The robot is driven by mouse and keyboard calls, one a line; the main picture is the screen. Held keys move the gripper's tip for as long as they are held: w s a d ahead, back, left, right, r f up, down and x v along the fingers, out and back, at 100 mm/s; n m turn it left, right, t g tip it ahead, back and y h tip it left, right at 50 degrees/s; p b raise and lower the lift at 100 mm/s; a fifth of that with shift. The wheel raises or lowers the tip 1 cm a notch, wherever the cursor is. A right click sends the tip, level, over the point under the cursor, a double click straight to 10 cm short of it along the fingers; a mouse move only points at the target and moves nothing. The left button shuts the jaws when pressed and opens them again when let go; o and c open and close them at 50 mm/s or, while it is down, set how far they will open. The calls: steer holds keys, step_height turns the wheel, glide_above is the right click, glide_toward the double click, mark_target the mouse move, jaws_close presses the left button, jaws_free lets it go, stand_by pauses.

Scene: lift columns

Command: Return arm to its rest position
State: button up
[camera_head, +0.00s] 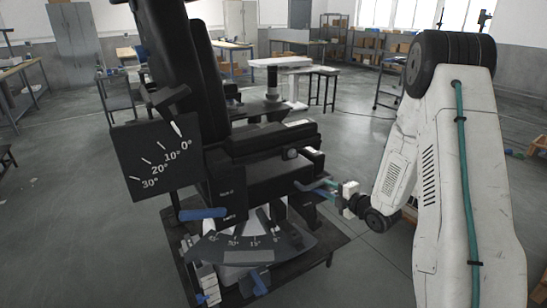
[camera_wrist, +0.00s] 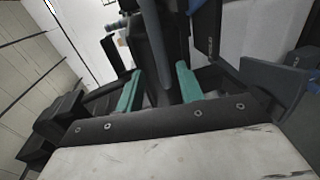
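My gripper (camera_head: 316,187) is at the right side of a black adjustable seat (camera_head: 265,170) in the head view. In the wrist view its two teal fingers (camera_wrist: 158,88) stand apart. A dark bar (camera_wrist: 152,40) shows in line with the gap between them; I cannot tell its distance or whether a finger touches it. The seat's backrest (camera_head: 172,50) leans slightly. A black angle plate (camera_head: 155,160) and a lower curved scale (camera_head: 250,250) are fixed to it. Blue handles show at the left (camera_head: 203,214) and below (camera_head: 260,283).
The seat stands on a low dark platform (camera_head: 325,252). Workbenches, a white table (camera_head: 280,62), and shelves (camera_head: 365,45) stand farther back. Grey floor (camera_head: 365,270) is open between the platform and my arm. A wooden crate (camera_head: 538,146) is at the far right.

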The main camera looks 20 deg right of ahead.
steer(key=s+d+f+m+g+h, duration=0.35)
steer(key=f+m+g, duration=0.2)
steer(key=f, duration=0.25)
steer(key=s+r+m+g+h, duration=0.2)
steer(key=s+r+m+g, duration=0.25)
steer(key=s+m, duration=0.3)
steer(key=s+a+r+m+g+y, duration=0.1)
steer(key=s+a+r+m+g, duration=0.1)
steer(key=s+a+r, duration=0.9)
steer(key=s+a+r+m+g+y, duration=0.1)
steer(key=s+a+r+m, duration=0.4)
steer(key=s+a+r, duration=0.5)
steer(key=s+r, duration=0.5)
steer(key=r, duration=0.1)
steer(key=shift+a+r+g, duration=0.15)
steer(key=shift+a+g, duration=0.25)
